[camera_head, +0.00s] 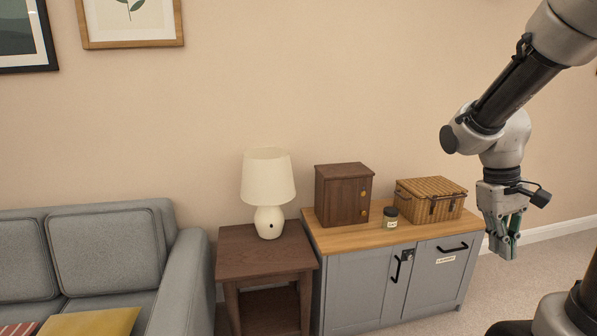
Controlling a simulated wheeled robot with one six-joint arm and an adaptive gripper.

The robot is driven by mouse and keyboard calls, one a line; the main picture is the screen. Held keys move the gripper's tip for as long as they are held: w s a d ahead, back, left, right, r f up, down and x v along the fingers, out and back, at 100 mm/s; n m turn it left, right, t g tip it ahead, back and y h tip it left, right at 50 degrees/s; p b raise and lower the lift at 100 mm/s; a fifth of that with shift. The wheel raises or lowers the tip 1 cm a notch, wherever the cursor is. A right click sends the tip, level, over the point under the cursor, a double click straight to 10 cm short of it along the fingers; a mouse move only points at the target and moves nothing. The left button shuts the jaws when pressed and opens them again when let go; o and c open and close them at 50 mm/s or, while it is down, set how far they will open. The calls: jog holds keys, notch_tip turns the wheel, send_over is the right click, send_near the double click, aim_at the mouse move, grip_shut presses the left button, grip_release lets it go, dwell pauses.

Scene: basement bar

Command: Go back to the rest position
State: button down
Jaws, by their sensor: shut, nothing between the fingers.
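My gripper (505,255) hangs from the arm at the right, pointing down. Its fingers are shut with nothing between them. In the picture it is just right of the grey cabinet (357,288) and its wooden top, over the carpet. I cannot tell its exact distance from the cabinet.
On the cabinet stand a dark wooden box (343,195), a small jar (391,217) and a wicker basket (431,199). To the left are a side table (262,262) with a white lamp (268,183) and a grey sofa (107,250). Carpet (505,290) shows at the right.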

jog(key=s+a+r+t+y, duration=0.2)
jog(key=s+a+r+t, duration=0.4)
jog(key=r, duration=0.3)
jog(key=shift+s+a+r+m, duration=0.15)
jog(key=shift+s+a+m, duration=0.25)
jog(key=shift+s+a, duration=0.35)
jog(key=shift+d, duration=0.1)
